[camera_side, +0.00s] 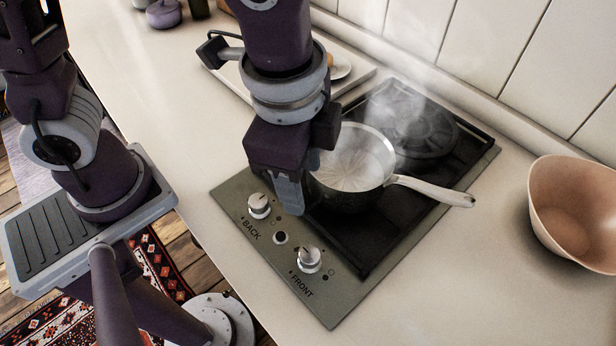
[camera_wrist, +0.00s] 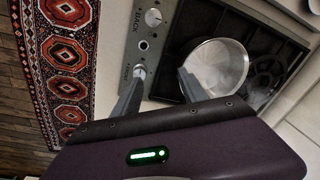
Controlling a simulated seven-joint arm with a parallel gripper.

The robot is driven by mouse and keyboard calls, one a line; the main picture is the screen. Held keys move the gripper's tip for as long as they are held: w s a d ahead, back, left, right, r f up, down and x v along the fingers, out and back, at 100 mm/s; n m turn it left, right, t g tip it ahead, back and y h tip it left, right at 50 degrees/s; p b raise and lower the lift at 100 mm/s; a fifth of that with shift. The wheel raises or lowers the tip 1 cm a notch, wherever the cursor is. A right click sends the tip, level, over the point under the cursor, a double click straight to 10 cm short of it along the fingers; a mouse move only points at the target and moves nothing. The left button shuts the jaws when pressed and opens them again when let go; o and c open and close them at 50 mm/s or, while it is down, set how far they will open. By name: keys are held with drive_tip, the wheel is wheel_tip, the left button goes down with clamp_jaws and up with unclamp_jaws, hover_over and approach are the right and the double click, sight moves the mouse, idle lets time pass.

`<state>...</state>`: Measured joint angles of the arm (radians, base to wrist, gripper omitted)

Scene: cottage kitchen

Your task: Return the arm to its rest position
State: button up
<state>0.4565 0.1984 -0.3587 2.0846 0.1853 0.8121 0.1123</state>
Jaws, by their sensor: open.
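My gripper (camera_side: 290,190) points down over the control strip of the stove (camera_side: 318,292) in the side view, close to the near side of the pot. In the wrist view its two fingers (camera_wrist: 160,92) are spread apart with nothing between them. The front knob (camera_wrist: 139,72) shows near the left finger's tip, and the right finger overlaps the pot's edge in the picture; I cannot tell whether either touches. The steel pot (camera_side: 352,164) stands on the front burner, steaming, with its handle to the right.
A back knob (camera_side: 259,205) sits on the same strip. The empty back burner (camera_side: 418,128) lies beyond the pot. A pinkish bowl (camera_side: 575,215) stands at the right, and a tray (camera_side: 352,75) lies behind my arm. The counter at left (camera_side: 165,110) is clear.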

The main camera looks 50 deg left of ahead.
drive_tip(key=s+a+r+n+t, duration=0.2)
drive_tip(key=a+r+n, duration=0.2)
drive_tip(key=a, duration=0.5)
drive_tip(key=s+a+r+n+t, duration=0.2)
drive_tip(key=a+r+n, duration=0.3)
drive_tip(key=a+n, duration=0.3)
drive_tip(key=shift+s+a+t, duration=0.3)
drive_tip(key=shift+s+a, duration=0.25)
drive_tip(key=shift+a, duration=0.2)
